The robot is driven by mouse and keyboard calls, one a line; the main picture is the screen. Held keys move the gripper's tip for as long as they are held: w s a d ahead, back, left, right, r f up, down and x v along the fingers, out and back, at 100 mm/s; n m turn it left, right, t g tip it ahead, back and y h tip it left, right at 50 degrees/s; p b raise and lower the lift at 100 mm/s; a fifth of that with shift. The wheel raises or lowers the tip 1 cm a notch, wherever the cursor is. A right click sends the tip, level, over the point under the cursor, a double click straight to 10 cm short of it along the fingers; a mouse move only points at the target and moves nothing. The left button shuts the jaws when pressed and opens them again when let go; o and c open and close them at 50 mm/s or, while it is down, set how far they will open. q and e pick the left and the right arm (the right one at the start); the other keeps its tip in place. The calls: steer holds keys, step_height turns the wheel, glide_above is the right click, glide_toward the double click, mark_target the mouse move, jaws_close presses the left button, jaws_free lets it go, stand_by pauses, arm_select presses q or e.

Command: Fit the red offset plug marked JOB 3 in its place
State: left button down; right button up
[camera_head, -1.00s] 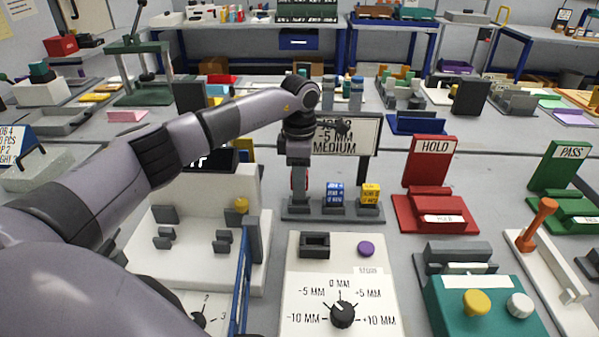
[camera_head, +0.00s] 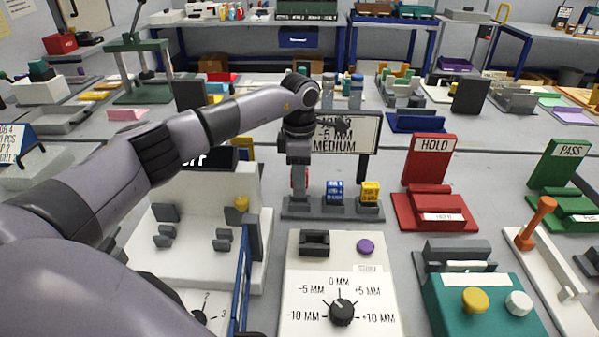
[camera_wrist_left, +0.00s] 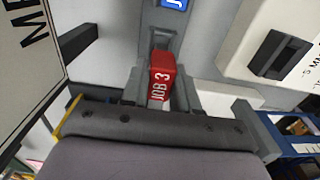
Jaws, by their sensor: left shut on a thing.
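The red plug marked JOB 3 (camera_wrist_left: 160,78) is between the fingers of my left gripper (camera_wrist_left: 160,92) in the left wrist view, with its white lettering facing the camera. In the head view my left gripper (camera_head: 299,185) points down over the left end of a grey plug rack (camera_head: 350,211), and only a sliver of red shows there. The gripper is shut on the red plug. I cannot tell whether the plug's foot still sits in the rack. A white panel (camera_head: 293,275) in front carries a dark rectangular socket (camera_head: 314,243), a dial (camera_head: 342,312) and a purple button (camera_head: 366,247).
A blue plug (camera_head: 335,192) and a yellow plug (camera_head: 370,192) stand in the rack close to the right of my gripper. A sign (camera_head: 347,140) reading -5 MM MEDIUM stands behind. A white fixture (camera_head: 190,255) with grey blocks is at left; a red HOLD stand (camera_head: 430,170) is at right.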

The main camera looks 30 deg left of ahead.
arm_select(q)
steer(key=shift+f+b, duration=0.95)
steer(key=shift+f, duration=0.85)
steer(key=c, duration=0.8)
jaws_free()
steer(key=shift+r, duration=3.55)
